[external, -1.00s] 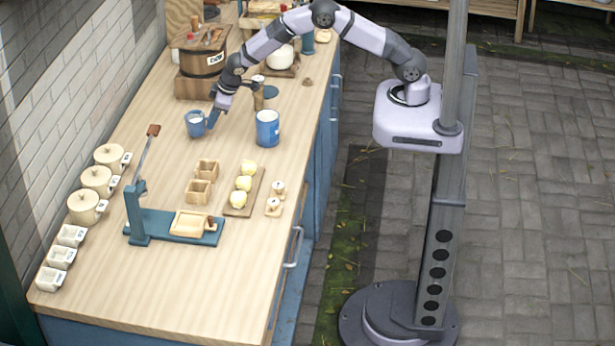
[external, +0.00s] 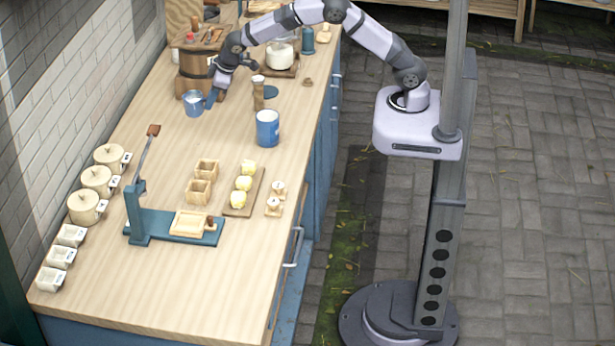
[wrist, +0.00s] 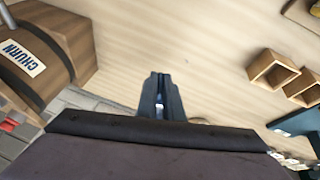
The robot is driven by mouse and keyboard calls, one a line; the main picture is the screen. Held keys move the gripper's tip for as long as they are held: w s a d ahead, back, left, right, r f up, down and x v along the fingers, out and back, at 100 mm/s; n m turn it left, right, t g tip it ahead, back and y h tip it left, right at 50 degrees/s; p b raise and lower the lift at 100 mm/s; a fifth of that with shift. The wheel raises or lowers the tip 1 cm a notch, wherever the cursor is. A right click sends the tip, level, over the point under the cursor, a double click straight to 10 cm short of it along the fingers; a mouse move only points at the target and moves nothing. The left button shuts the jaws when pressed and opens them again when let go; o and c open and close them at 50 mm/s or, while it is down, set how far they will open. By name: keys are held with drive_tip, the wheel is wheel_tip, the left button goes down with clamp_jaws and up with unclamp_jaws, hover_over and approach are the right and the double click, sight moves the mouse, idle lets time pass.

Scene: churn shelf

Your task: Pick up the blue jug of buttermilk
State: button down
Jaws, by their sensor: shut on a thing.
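The small blue jug (external: 193,104), with pale contents at its top, is in the external view near the churn, and looks held above the wooden counter. My gripper (external: 212,98) is at its right side and shut on it, seemingly at the handle. In the wrist view my gripper (wrist: 160,98) shows as two dark fingers close together. The jug cannot be made out there.
The wooden churn (external: 198,68) stands just behind the jug; its CHURN label shows in the wrist view. A larger blue container (external: 267,128) stands to the right. A teal press (external: 170,226), wooden boxes (external: 203,180) and lidded pots (external: 84,206) are nearer. The counter's middle left is clear.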

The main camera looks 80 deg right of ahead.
drive_tip(key=shift+r, duration=0.5)
drive_tip(key=shift+r, duration=0.1)
drive_tip(key=shift+a, duration=0.15)
idle(2.7)
